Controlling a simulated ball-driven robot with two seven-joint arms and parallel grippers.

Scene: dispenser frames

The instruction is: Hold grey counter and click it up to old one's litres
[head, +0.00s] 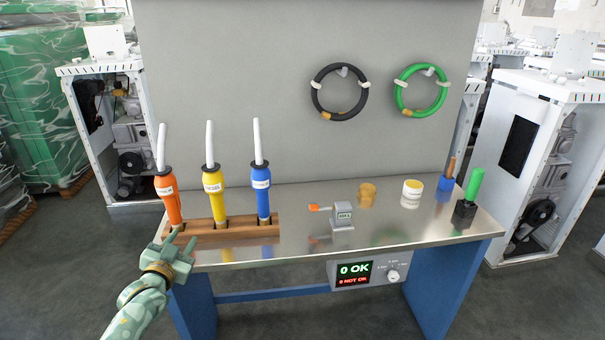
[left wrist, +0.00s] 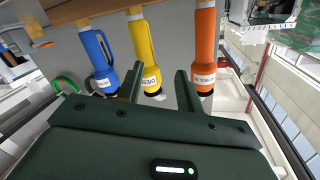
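A small grey counter (head: 343,214) with a small display and an orange-tipped lever (head: 314,207) stands upright on the middle of the metal bench. Its digits are too small to read surely. No second counter can be made out. My left gripper (head: 184,240) is at the bench's front left corner, left of the counter and well apart from it. In the left wrist view its two fingers (left wrist: 159,88) are apart with nothing held between them; the nozzles show beyond. My right gripper is out of view.
Orange (head: 168,198), yellow (head: 213,192) and blue (head: 261,192) nozzles stand in a wooden rack (head: 235,232) near my left gripper. A tan piece (head: 367,194), white jar (head: 411,193), blue holder (head: 444,188) and green-handled tool (head: 474,184) stand right. An "0 OK" panel (head: 357,271) hangs in front.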

